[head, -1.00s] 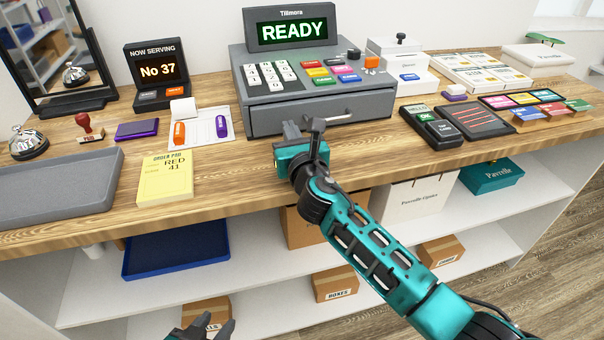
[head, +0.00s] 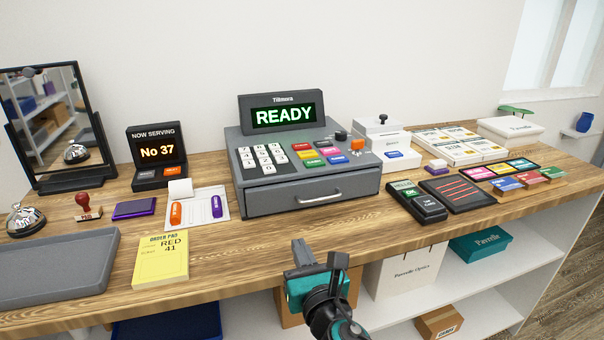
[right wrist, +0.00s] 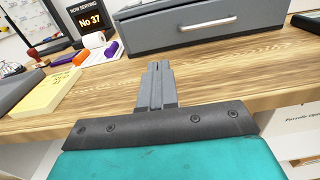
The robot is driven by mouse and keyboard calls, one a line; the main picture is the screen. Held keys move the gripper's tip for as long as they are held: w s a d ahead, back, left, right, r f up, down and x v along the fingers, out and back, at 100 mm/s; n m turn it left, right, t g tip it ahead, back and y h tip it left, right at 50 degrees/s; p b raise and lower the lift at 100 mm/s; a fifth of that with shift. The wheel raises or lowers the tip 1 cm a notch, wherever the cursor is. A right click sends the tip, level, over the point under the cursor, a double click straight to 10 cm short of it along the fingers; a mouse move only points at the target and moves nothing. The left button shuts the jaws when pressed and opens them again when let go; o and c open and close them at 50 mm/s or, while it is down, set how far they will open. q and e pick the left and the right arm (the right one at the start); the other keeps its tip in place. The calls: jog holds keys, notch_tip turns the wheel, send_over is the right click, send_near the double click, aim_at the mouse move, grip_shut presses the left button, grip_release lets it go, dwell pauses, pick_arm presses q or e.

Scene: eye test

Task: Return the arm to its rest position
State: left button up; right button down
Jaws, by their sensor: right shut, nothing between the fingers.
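My right gripper (head: 300,252) is in front of the cash register, near the counter's front edge. Its fingers are shut together with nothing between them, and they show in the right wrist view (right wrist: 154,80). Part of my right arm's black and teal wrist shows at the bottom of the head view. The grey register (head: 308,190) has its drawer closed and its display reads READY. My left gripper is out of view.
The wooden counter (head: 235,275) is bare between register and front edge. A grey tray (head: 95,283) and a yellow order pad (head: 160,270) lie left. A card terminal (head: 418,203) sits right. Below are shelves with a white bag (head: 405,270) and a teal box (head: 480,243).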

jog(key=s+d+f+m+g+h, duration=0.35)
jog(key=s+d+m, duration=0.3)
jog(key=m, duration=0.55)
jog(key=s+d+f+m+g+h, duration=0.3)
jog(key=s+d+f+m, duration=0.2)
jog(key=d+m, duration=0.45)
jog(key=s+d+f+m+g+y, duration=0.1)
jog(key=s+d+f+m+g, duration=0.15)
jog(key=s+m, duration=0.6)
jog(key=s+d+f+m+g, duration=0.1)
jog(key=s+d+m+g, duration=0.25)
jog(key=s+m, duration=0.45)
jog(key=w+a+f+n+t+y, duration=0.1)
jog(key=w+a+f+t+y, duration=0.1)
jog(key=w+f+t, duration=0.4)
jog(key=shift+w+a+f, duration=0.55)
jog(key=shift+a+f, duration=0.35)
jog(key=shift+f, duration=0.35)
